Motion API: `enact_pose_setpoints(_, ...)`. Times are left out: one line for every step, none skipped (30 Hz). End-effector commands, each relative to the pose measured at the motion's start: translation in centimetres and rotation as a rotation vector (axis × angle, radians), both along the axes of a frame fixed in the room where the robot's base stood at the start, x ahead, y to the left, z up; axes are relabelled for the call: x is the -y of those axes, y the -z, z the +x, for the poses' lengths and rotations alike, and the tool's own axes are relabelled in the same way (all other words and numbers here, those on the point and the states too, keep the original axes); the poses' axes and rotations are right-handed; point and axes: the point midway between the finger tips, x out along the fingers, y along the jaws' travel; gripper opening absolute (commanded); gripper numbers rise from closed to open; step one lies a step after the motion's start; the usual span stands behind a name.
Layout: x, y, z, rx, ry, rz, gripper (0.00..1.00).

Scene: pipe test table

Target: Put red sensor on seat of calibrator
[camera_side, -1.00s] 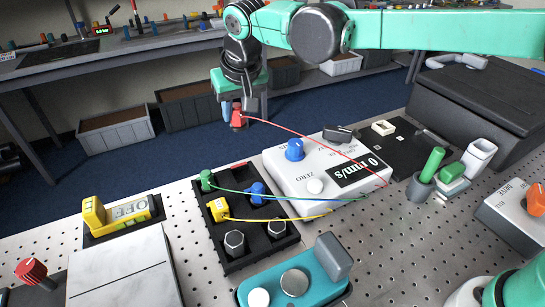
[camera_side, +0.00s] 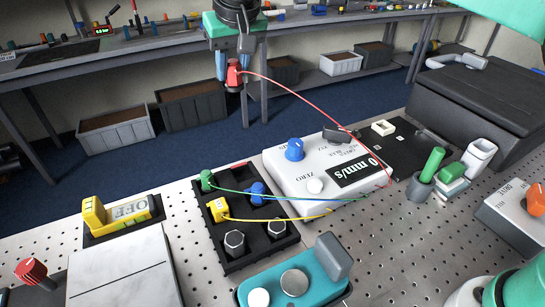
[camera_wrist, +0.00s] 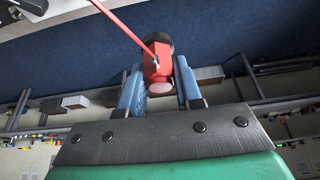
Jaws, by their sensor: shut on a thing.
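My gripper (camera_side: 234,78) is shut on the red sensor (camera_side: 233,72), high beyond the back edge of the perforated table. In the wrist view the red sensor (camera_wrist: 158,72) sits between the two blue fingers, with its pale round face toward the camera. A red cable runs from it to the white meter box (camera_side: 325,168), which reads 0 mm/s. A teal unit (camera_side: 268,285) at the front has a grey round disc (camera_side: 294,282), a white button and a grey upright block; it looks like the calibrator. My gripper is far from it.
A black tray (camera_side: 272,247) holds green, blue and yellow sensors and two hex pieces. Their cables cross to the meter box. Open floor lies below my gripper.

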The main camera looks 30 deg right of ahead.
Motion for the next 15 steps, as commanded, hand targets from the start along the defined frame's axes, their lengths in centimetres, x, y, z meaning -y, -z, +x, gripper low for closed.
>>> enact_pose_setpoints(0.0, 0.0, 0.0, 0.0, 0.0, 0.0, 0.0)
enact_pose_setpoints(0.0, 0.0, 0.0, 0.0, 0.0, 0.0, 0.0)
enact_pose_setpoints(0.0, 0.0, 0.0, 0.0, 0.0, 0.0, 0.0)
enact_pose_setpoints(0.0, 0.0, -0.1, 0.0, -0.002, 0.0, 0.0)
enact_pose_setpoints(-0.1, 0.0, -0.1, -0.001, -0.007, 0.0, 0.0)
enact_pose_setpoints(-0.2, 0.0, -0.4, -0.002, -0.017, 0.0, 0.0)
enact_pose_setpoints(-0.4, 0.0, -0.6, -0.003, -0.03, -0.001, 0.0)
enact_pose_setpoints(-0.5, 0.0, -1.0, -0.004, -0.047, -0.001, 0.0)
enact_pose_setpoints(-0.9, 0.0, -1.6, -0.007, -0.076, -0.001, 0.0)
enact_pose_setpoints(-1.2, 0.0, -2.2, -0.009, -0.104, -0.002, 0.0)
enact_pose_setpoints(-1.5, 0.0, -2.9, -0.012, -0.136, -0.002, 0.0)
enact_pose_setpoints(-1.9, 0.1, -3.9, -0.015, -0.185, -0.003, 0.0)
enact_pose_setpoints(-2.2, 0.2, -4.9, -0.017, -0.225, -0.005, 0.0)
enact_pose_setpoints(-2.5, 0.3, -5.8, -0.02, -0.268, -0.004, 0.0)
enact_pose_setpoints(-2.9, 0.6, -7.2, -0.023, -0.328, -0.005, 0.0)
